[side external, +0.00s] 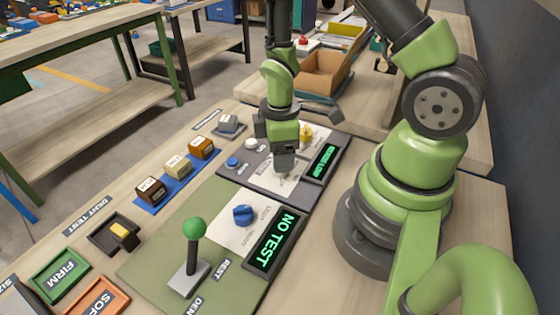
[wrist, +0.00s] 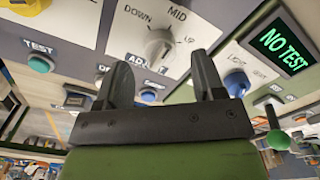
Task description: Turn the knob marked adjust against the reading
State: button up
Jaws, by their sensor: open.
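The adjust knob (wrist: 159,45) is a pale round dial on a white panel in the wrist view. DOWN, MID and UP are printed around it, and an ADJUST label (wrist: 148,63) sits beside it. I cannot tell exactly where its pointer stands. My gripper (wrist: 163,78) is open, its two dark fingers apart, with the knob showing beyond the gap. In the side view my gripper (side external: 284,165) points down over the grey console and hides the knob. The green-lit reading display (side external: 323,163) is beside it, its text too small to read.
A blue knob (side external: 243,214) and a NO TEST display (side external: 274,241) are on the nearer green console, with a green-balled lever (side external: 194,229). A yellow knob (side external: 306,134) and a blue button (side external: 232,162) are near my gripper. Blocks on a blue strip (side external: 177,180) stand left.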

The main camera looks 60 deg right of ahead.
jog(key=shift+f, duration=1.6)
jog(key=c, duration=0.9)
jog(key=shift+m, duration=0.4)
jog(key=m, duration=0.5)
jog(key=shift+m, duration=0.3)
jog(key=m, duration=0.5)
jog(key=shift+m, duration=0.3)
jog(key=o, duration=0.9)
